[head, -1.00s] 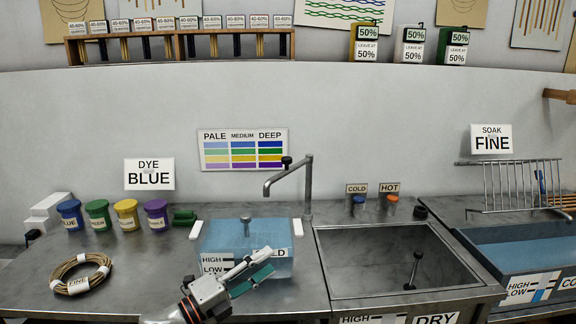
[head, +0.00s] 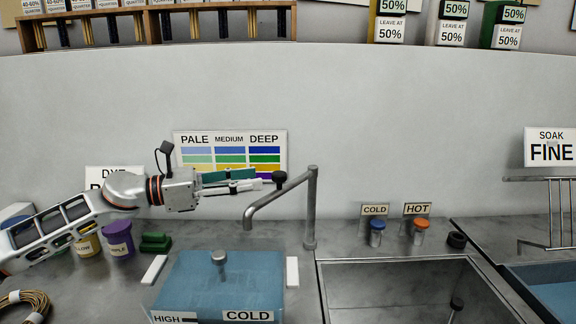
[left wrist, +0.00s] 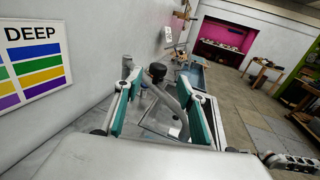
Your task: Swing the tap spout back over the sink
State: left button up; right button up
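The grey tap (head: 312,210) stands upright behind the counter's gap between the blue bath and the sink. Its spout (head: 275,197) points left and forward, its tip over the back of the blue bath. A black knob (head: 280,178) stands on the spout. The sink (head: 345,262) is to the right of the tap. My left gripper (head: 258,180) comes in from the left, its fingertips just left of the knob. In the left wrist view my left gripper (left wrist: 162,95) is open, with the knob (left wrist: 157,72) and spout showing between its fingers, apparently beyond the tips.
The blue bath (head: 205,285) has a small grey post in it and white blocks at its sides. Blue COLD and orange HOT knobs (head: 377,226) stand behind the sink. Dye tubs (head: 119,240) are under my left arm. The colour chart (head: 230,140) hangs close behind the gripper.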

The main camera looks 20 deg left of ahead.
aim_at(279, 173)
pick_arm(q)
jog(key=x, duration=0.2)
jog(key=p+x, duration=0.1)
jog(key=x, duration=0.1)
jog(key=p+x, duration=0.1)
jog(key=x, duration=0.1)
jog(key=shift+w+d+r, duration=0.2)
jog(key=shift+w+r, duration=0.1)
jog(key=shift+r, duration=0.05)
jog(key=shift+w+d+f, duration=0.15)
jog(key=shift+w+d, duration=0.2)
jog(key=shift+d, duration=0.15)
jog(key=c, duration=1)
grip_shut()
pick_arm(e)
jog(key=shift+w+r, duration=0.2)
jog(key=shift+r, duration=0.85)
